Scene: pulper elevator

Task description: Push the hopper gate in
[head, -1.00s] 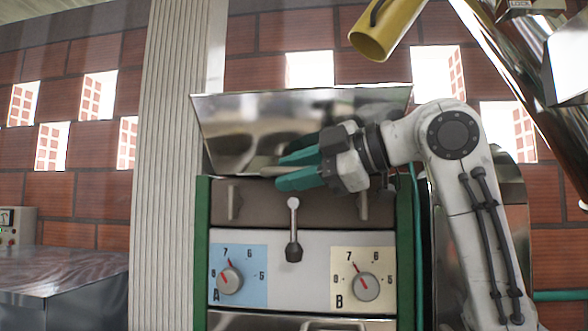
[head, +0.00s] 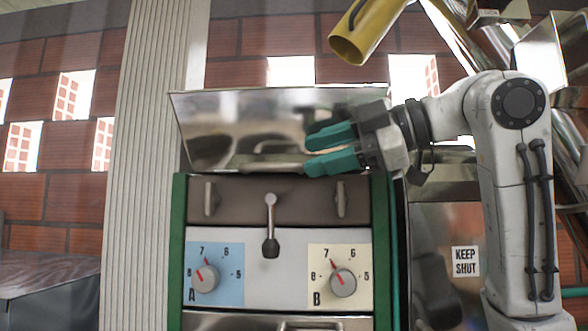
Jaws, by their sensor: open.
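The polished metal hopper (head: 215,120) sits on top of the green-sided machine. A flat metal piece with a rounded handle-like edge (head: 268,162) shows at its lower front; I cannot tell for sure that this is the gate. Below it is a brown-grey panel (head: 300,188) with two upright grips, and a lever (head: 270,215) with a dark knob hanging down. My gripper (head: 307,154) has teal fingers, open and empty, pointing left in front of the hopper's right part. Its lower finger overlaps the metal piece's right end in the picture; contact cannot be told.
Dials A (head: 206,278) and B (head: 343,282) are on the machine's front. A yellow tube (head: 365,35) hangs above my gripper. A metal panel with a "KEEP SHUT" label (head: 465,261) stands at right. A ribbed pale column (head: 155,150) rises at left.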

